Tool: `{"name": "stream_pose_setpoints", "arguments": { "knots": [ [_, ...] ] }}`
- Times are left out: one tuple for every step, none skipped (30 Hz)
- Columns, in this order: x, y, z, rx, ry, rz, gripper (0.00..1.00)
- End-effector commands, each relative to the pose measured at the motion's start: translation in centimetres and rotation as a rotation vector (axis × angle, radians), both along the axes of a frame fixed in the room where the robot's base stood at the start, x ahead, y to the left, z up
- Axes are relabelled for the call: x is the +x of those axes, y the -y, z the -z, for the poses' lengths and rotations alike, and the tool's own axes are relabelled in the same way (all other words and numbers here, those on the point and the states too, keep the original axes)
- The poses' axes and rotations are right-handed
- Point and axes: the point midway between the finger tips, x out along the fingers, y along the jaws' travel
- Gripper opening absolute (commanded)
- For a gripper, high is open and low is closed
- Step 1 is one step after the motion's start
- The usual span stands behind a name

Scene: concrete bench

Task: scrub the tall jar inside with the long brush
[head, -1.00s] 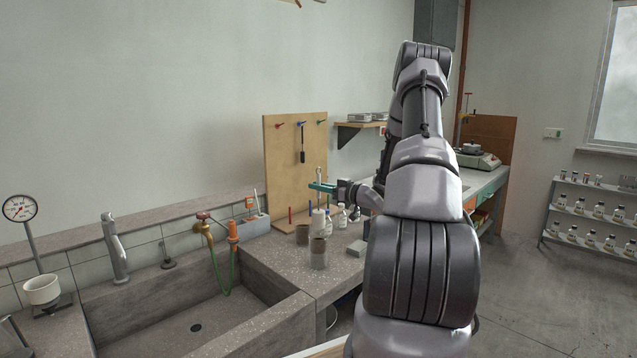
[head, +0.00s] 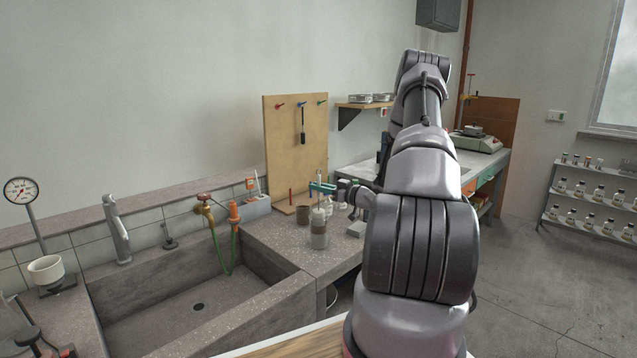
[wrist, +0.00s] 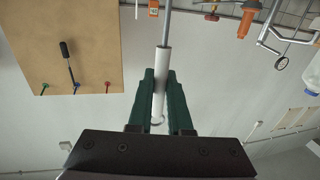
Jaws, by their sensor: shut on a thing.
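The tall jar (head: 319,241), a greyish cylinder with a brownish band, stands upright on the bench beside the sink. My gripper (head: 322,187) is above it, with its green fingers shut on the long brush. In the wrist view, the fingers (wrist: 160,97) close around the brush's white handle (wrist: 161,82), and a thin grey rod runs on from it out of the picture. In the head view, the brush's pale lower part lines up with the jar's mouth. I cannot tell how deep it is inside. The bristles are not clearly visible.
A pegboard (head: 285,150) rises behind.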

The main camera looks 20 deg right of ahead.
Motion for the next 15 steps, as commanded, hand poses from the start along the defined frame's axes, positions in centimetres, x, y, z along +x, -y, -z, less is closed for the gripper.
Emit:
{"name": "stream_pose_setpoints", "arguments": {
  "knots": [
    [0.0, 0.0, 0.4, 0.001, -0.001, 0.0, 0.0],
    [0.0, 0.0, 0.6, 0.001, -0.001, 0.0, 0.0],
    [0.0, 0.0, 0.9, 0.001, -0.001, 0.0, 0.0],
    [0.0, 0.0, 1.1, 0.001, -0.001, 0.0, 0.0],
    [0.0, 0.0, 1.3, 0.001, -0.001, 0.0, 0.0],
    [0.0, 0.0, 1.6, 0.0, 0.0, 0.0, 0.0],
    [0.0, 0.0, 1.8, 0.0, 0.0, 0.0, 0.0],
    [0.0, 0.0, 2.0, 0.0, 0.0, 0.0, 0.0],
    [0.0, 0.0, 2.3, 0.001, -0.001, 0.0, 0.0],
    [0.0, 0.0, 2.5, 0.001, -0.001, 0.0, 0.0],
    [0.0, 0.0, 2.7, 0.001, -0.001, 0.0, 0.0],
    [0.0, 0.0, 3.0, 0.002, -0.001, 0.001, 0.0],
    [0.0, 0.0, 3.2, 0.002, -0.001, 0.001, 0.0],
    [0.0, 0.0, 3.4, 0.002, -0.001, 0.001, 0.0],
    [0.0, 0.0, 3.7, 0.002, -0.001, 0.001, 0.0]
  ]
}}
